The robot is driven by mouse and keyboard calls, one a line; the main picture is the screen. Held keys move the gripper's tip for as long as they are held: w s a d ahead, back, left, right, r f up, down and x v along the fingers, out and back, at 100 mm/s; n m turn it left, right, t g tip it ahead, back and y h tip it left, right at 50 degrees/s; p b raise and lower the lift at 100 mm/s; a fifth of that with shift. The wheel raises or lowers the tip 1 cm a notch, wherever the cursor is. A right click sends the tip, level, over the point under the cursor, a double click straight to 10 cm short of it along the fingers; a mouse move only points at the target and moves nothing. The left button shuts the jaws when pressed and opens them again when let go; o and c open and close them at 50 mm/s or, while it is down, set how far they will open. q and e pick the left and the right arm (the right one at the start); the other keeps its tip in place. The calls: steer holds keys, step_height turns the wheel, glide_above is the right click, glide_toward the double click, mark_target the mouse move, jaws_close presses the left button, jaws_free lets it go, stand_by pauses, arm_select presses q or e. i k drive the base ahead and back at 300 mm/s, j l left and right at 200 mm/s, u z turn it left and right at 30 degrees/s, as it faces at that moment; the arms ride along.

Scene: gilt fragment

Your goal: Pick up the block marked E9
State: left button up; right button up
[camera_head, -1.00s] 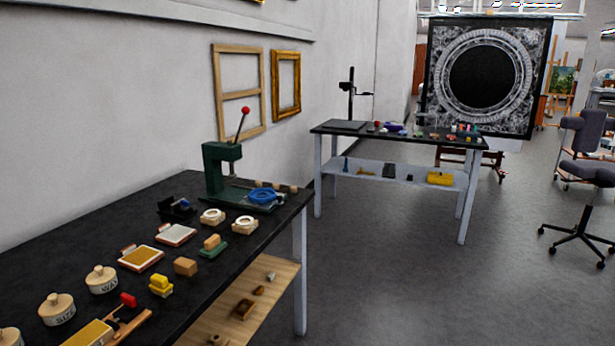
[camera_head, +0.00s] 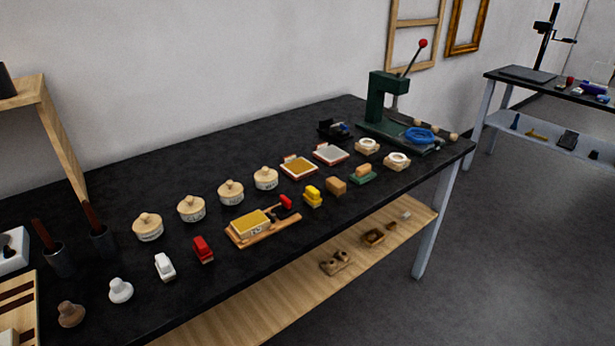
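No marking E9 can be read on anything in the head view. Several small block-like pieces stand along the front half of the black table (camera_head: 110,197). They are a red one (camera_head: 203,249), a white one (camera_head: 165,267), a yellow one (camera_head: 313,196), a plain tan block (camera_head: 336,186) and a tan piece on a green base (camera_head: 362,174). A small red piece (camera_head: 286,202) sits at the end of a wooden tray with a yellow pad (camera_head: 249,224). Neither of my grippers is in view.
Several lidded round pots (camera_head: 191,208) stand behind the blocks. A green lever press (camera_head: 388,104) stands at the far right end. A lower wooden shelf (camera_head: 290,285) holds small items. Dark cups with handles (camera_head: 58,259) stand at left. Open floor (camera_head: 520,250) lies to the right.

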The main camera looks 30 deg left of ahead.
mark_target(247, 227)
steer(key=u, duration=1.2)
